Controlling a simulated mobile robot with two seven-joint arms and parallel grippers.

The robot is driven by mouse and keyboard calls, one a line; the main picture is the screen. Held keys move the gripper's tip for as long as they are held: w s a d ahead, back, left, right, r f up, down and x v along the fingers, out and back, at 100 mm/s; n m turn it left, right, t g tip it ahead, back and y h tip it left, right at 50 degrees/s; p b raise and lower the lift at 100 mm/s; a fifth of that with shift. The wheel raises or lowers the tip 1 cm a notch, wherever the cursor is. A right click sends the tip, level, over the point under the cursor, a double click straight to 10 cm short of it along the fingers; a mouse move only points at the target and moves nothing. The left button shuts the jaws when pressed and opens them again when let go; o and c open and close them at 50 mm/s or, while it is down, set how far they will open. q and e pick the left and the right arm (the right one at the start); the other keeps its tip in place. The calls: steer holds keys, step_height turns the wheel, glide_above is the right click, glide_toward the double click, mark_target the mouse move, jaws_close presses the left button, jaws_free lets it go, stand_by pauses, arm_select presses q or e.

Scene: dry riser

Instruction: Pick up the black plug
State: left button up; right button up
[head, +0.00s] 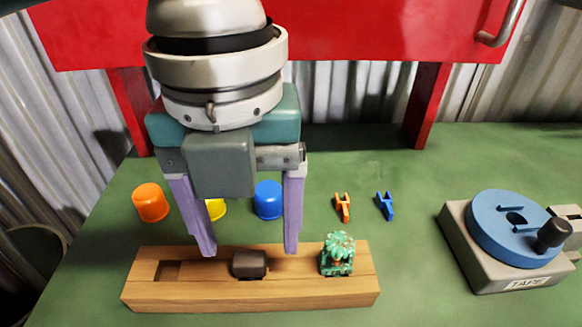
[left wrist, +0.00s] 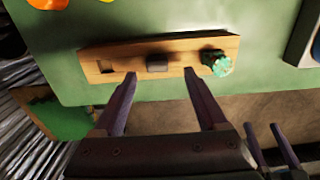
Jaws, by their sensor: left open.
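The black plug (head: 250,264) sits in the middle of a wooden block (head: 305,291) on the green table. It also shows in the left wrist view (left wrist: 157,63), on the block beyond my fingertips. My left gripper (head: 249,252) is open, its two purple fingers pointing down on either side of the plug in the head view. The fingers look apart from the plug, and I cannot tell the exact height gap. An empty square recess (head: 168,271) lies left of the plug in the block. In the left wrist view the left gripper (left wrist: 164,80) is open and empty.
A green valve-like piece (head: 338,255) stands on the block's right end. Orange (head: 151,202), yellow (head: 216,209) and blue (head: 268,200) caps stand behind. Small orange (head: 343,207) and blue (head: 385,206) clips lie right of them. A tape device (head: 515,230) is at right; a red cabinet (head: 380,32) stands behind.

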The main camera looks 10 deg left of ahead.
mark_target(248, 258)
arm_select(q)
steer(key=f, duration=0.3)
steer(key=shift+a+f+b, duration=0.25)
steer(key=shift+f+b, duration=0.05)
steer(key=shift+c, duration=0.2)
steer(key=shift+r, duration=0.1)
jaws_close()
